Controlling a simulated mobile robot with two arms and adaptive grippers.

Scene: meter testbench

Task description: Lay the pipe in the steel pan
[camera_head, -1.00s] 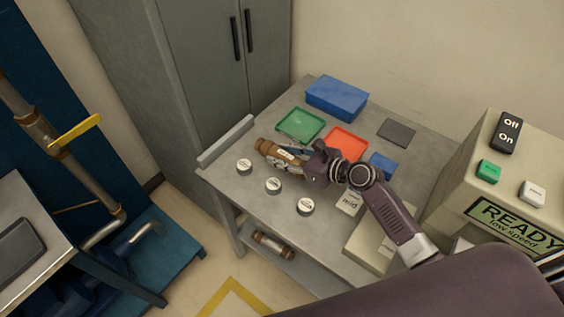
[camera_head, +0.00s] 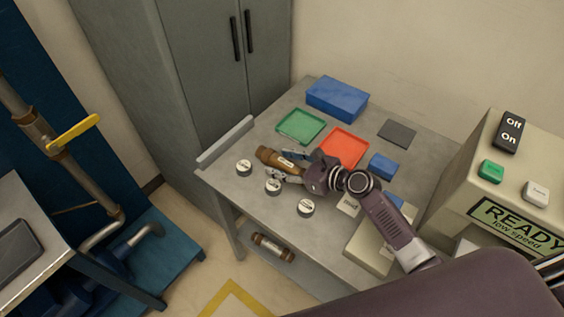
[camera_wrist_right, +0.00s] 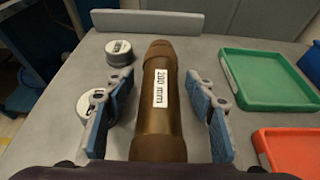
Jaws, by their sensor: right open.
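The brown pipe (camera_head: 272,158) with a white "200 mm" label appears to lie on the grey table, behind the round white-topped pieces. In the wrist view the pipe (camera_wrist_right: 160,95) runs lengthwise between the two blue-padded fingers. My right gripper (camera_head: 286,165) is open around it, with a visible gap on each side in the wrist view (camera_wrist_right: 160,118). The pipe's near end is partly hidden by the gripper. I cannot tell which thing is the steel pan. My left gripper is out of view.
A green tray (camera_head: 300,126), a red tray (camera_head: 343,147) and a blue box (camera_head: 337,98) stand behind the pipe. A grey raised bar (camera_head: 226,142) lines the left edge. Another pipe (camera_head: 271,246) lies on the lower shelf. A control box (camera_head: 492,200) stands at right.

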